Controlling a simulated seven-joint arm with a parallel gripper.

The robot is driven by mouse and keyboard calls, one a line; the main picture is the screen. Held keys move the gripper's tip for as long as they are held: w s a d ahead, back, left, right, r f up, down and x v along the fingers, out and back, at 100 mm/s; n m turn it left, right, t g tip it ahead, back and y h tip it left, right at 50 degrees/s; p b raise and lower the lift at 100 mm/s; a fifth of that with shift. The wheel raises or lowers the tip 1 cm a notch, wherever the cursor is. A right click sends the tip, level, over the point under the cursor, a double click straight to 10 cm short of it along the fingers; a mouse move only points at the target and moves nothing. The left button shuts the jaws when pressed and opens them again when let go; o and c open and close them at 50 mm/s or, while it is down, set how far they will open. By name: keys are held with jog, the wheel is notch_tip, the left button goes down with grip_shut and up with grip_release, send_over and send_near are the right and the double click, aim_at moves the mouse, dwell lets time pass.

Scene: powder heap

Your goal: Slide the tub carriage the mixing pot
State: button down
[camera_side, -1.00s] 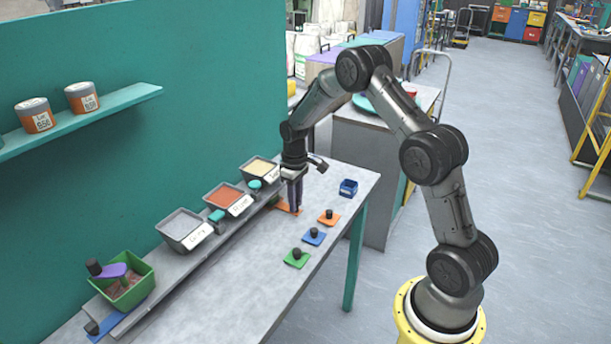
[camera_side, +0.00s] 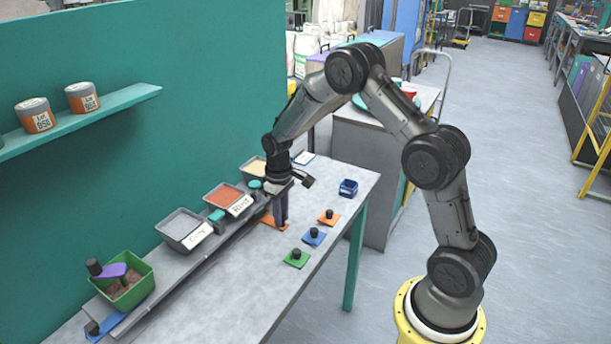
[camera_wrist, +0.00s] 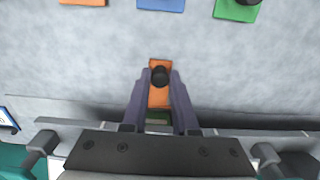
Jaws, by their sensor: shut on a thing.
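The green mixing pot (camera_side: 146,283) stands at the near left end of the grey rail, with a purple paddle (camera_side: 112,271) and brownish contents in it. Three tubs stand in a row along the rail: grey (camera_side: 180,226), red (camera_side: 224,194) and yellow, which my arm partly hides. My gripper (camera_side: 281,224) points down at the table side of the rail, right of the red tub. It is shut on the black knob (camera_wrist: 160,75) of an orange plate (camera_wrist: 158,97), which also shows in the side view (camera_side: 267,220). Whether this plate joins a tub carriage is hidden.
Orange (camera_side: 328,217), blue (camera_side: 314,237) and green (camera_side: 296,259) plates with black knobs lie on the table to the right. A small blue box (camera_side: 348,187) stands behind them. A blue plate (camera_side: 101,328) lies below the pot. The table front is clear.

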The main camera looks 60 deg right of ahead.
jog(key=shift+w+a+r, duration=0.1)
jog(key=shift+a, duration=9.75)
jog(key=shift+w+a+r, duration=0.1)
jog(key=shift+a, duration=9.7)
jog(key=c, duration=0.9)
grip_release()
jog(key=shift+o, duration=0.5)
jog(key=shift+s+f, duration=0.1)
notch_tip(320, 180, up, 7)
jog(key=shift+r, duration=0.2)
jog(key=shift+s+d, duration=0.1)
